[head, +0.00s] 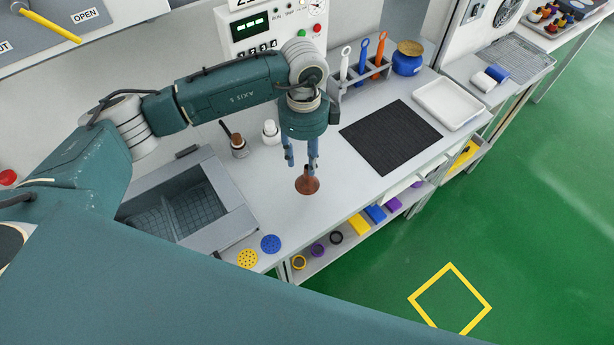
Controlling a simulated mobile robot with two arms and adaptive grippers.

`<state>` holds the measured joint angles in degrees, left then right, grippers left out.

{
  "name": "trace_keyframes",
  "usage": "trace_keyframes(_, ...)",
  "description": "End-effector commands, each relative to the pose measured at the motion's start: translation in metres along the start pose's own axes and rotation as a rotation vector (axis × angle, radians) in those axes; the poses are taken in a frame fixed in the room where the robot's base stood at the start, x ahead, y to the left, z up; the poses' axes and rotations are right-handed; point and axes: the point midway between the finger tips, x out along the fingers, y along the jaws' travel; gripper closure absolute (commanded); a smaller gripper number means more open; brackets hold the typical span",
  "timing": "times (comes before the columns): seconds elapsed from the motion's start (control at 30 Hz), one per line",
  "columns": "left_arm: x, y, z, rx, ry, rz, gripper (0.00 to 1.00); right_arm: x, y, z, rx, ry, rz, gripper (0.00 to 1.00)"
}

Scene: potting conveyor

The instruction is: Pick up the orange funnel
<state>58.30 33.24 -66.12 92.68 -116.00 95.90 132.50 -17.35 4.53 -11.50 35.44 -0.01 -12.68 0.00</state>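The orange funnel (307,185), brownish-orange in this light, is on the light grey worktop in the middle of the head view. Its wide end faces down and its narrow spout points up. My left gripper (302,164) points down right above it. Its blue-grey fingers stand apart, with the right-hand ones overlapping the spout in the picture. I cannot tell whether a finger touches the funnel. My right gripper is not in view.
A grey sink-like basin (192,208) is left of the funnel. A brush in a pot (238,146) and a white bottle (270,132) stand behind it. A black mat (390,137) and white tray (450,104) lie right. Yellow (247,258) and blue (270,244) discs lie near the front edge.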

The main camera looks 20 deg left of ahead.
Motion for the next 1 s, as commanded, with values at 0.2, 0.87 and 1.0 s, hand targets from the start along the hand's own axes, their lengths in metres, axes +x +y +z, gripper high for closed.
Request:
trace_keyframes(0.2, 0.030, 0.001, -0.007, -0.001, 0.001, 0.004, 0.62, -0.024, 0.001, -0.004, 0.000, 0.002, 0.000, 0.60)
trace_keyframes(0.87, 0.043, 0.000, -0.007, 0.001, 0.001, 0.000, 1.00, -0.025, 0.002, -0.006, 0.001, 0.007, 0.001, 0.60)
trace_keyframes(1.0, 0.043, 0.000, -0.007, 0.001, 0.002, -0.001, 1.00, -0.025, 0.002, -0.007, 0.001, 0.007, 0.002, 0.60)
